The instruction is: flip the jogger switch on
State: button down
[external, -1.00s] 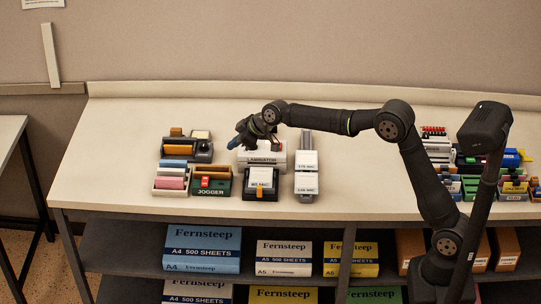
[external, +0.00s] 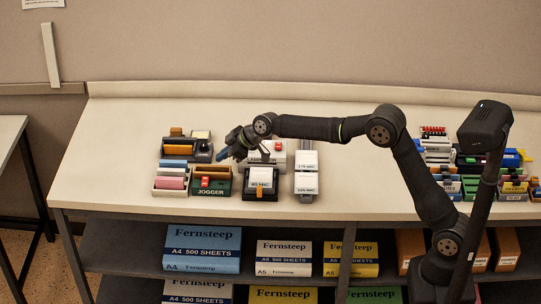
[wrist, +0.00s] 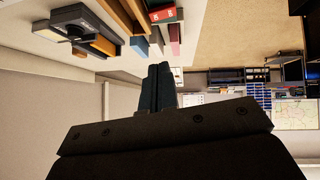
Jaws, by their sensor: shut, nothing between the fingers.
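The jogger (external: 211,183) is a dark green box with a tan tray on top and the word JOGGER on its front, standing at the left part of the counter. A small red part, likely its switch (external: 205,181), shows near its front left; its setting is too small to tell. My gripper (external: 221,155) is above and behind the jogger, apart from it, with its blue-grey fingertips pointing down and left. In the wrist view my gripper (wrist: 159,72) has its two fingers together with nothing between them. The jogger's green side and red part (wrist: 163,14) show at the top there.
A laminator (external: 268,158) stands right of my gripper, with a black device (external: 262,181) in front and a grey one (external: 306,183) to its right. Pink and blue pads (external: 170,182) sit left of the jogger. A dark organizer (external: 203,152) is behind it. The counter's front left is clear.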

send_over(202, 181)
jog(key=d, duration=0.3)
notch_tip(202, 181, down, 5)
jog(key=shift+w+a, duration=0.15)
jog(key=shift+w+f, duration=0.25)
jog(key=shift+f, duration=0.95)
jog(key=shift+w+f, duration=0.1)
jog(key=shift+f, duration=0.5)
jog(key=shift+w+f+g, duration=0.25)
jog(key=shift+f+g, duration=0.05)
jog(key=shift+s, duration=0.2)
jog(key=shift+s+r, duration=0.1)
jog(key=shift+s, duration=0.65)
jog(key=shift+r, duration=0.1)
